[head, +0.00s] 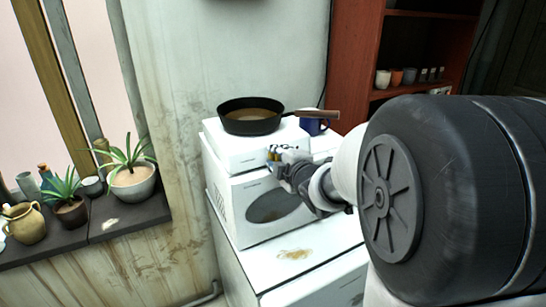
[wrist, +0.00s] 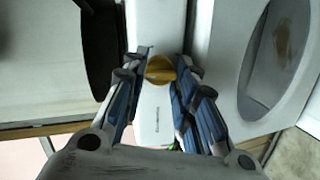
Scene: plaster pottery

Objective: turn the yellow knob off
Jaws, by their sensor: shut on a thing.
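The yellow knob (wrist: 160,69) sits on the white front of the hot plate, between my fingertips in the wrist view. My gripper (wrist: 161,73) is shut on the knob, with one blue-padded finger at each side of it. In the head view my gripper (head: 274,153) is at the front face of the white hot plate (head: 224,151). The knob is mostly hidden by the fingers there. A black frying pan (head: 252,123) with brown contents rests on top of the hot plate.
The hot plate stands on a white oven-like box (head: 232,205) with a dark oval window, on a white cabinet (head: 290,263). A blue mug (head: 313,126) is behind the pan handle. Potted plants (head: 133,178) line the left sill. A red shelf (head: 358,65) stands at the back right.

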